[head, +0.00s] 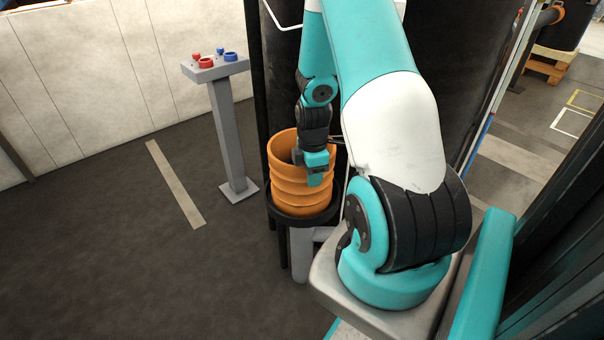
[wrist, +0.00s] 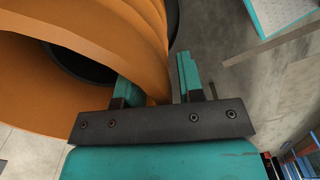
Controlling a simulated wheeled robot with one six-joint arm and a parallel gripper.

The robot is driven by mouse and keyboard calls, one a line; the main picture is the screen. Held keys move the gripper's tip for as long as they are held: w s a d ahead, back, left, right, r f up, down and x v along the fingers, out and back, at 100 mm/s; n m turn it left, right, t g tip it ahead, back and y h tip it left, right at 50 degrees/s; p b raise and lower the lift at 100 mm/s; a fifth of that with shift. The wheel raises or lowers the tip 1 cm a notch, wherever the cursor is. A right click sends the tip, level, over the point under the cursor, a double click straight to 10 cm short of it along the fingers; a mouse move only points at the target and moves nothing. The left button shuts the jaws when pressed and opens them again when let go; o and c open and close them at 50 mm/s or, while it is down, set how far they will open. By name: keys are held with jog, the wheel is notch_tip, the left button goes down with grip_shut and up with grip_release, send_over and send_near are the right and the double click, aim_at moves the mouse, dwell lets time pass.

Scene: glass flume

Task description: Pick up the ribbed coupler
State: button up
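The ribbed coupler (head: 287,190) is a wide orange ring-ribbed tube, open at the top. It stands upright on a black round support (head: 296,219) in the head view. My gripper (head: 317,178) is at its near right rim, pointing down. In the wrist view the coupler (wrist: 100,25) fills the upper left. My gripper's two teal fingers (wrist: 158,85) stand apart, with part of the coupler's wall between them. A gap shows between the wall and the right finger. Whether the left finger touches the wall cannot be told.
A grey pedestal (head: 227,130) with red and blue parts on top stands to the left. A large dark column (head: 275,80) rises right behind the coupler. The floor (head: 100,240) at the left is mostly clear. A wooden pallet (head: 550,65) lies far right.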

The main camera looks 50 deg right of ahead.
jog(key=shift+c, duration=0.2)
grip_shut()
dwell(1.2)
